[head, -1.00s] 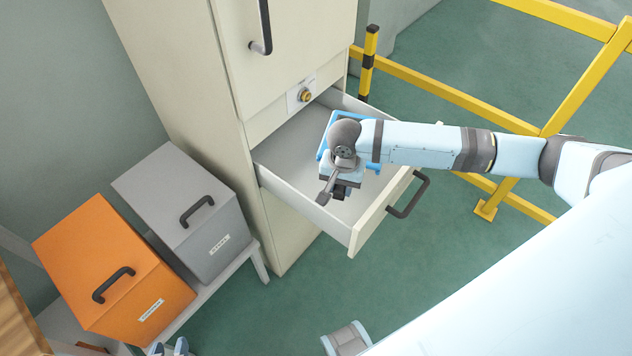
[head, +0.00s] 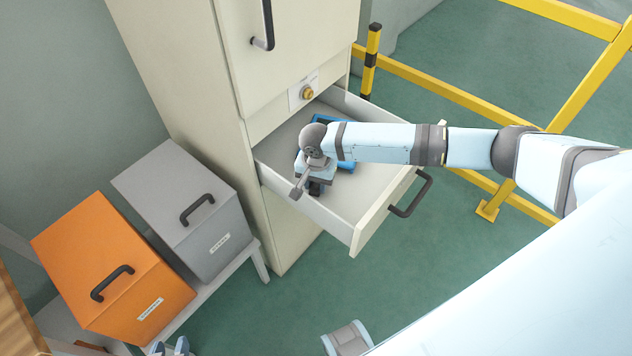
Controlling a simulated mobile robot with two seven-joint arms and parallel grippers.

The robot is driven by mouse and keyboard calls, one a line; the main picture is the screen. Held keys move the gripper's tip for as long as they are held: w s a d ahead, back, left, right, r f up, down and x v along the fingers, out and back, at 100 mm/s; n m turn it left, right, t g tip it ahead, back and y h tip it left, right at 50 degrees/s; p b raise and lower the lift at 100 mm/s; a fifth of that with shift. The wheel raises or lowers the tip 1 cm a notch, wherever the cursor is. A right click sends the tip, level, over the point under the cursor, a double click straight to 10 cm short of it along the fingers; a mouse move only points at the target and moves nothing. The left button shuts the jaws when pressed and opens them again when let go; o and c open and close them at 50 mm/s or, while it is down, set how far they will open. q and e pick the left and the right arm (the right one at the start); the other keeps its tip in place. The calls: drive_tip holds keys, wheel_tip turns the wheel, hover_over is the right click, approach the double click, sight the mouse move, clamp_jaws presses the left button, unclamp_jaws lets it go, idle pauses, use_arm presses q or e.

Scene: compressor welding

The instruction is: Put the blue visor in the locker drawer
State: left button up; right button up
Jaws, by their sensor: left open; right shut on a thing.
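The locker drawer (head: 375,222) is pulled open from the cream locker. The blue visor (head: 347,166) is inside the drawer's outline, toward the back, largely hidden by my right arm. Parts of its blue edge show above and below the arm. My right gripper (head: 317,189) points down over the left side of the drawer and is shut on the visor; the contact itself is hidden. Whether the visor touches the drawer floor is hard to tell. My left gripper (head: 170,348) is open at the bottom edge, only partly in view, far from the visor.
A grey box (head: 185,205) and an orange box (head: 110,265) stand on a low bench left of the locker (head: 185,90). A yellow barrier (head: 455,95) stands behind and to the right. The drawer's front area is bare.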

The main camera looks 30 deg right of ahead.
drive_tip(key=o, duration=1.1)
drive_tip(key=shift+c, duration=0.2)
wheel_tip(320, 180, up, 12)
drive_tip(key=p, duration=0.1)
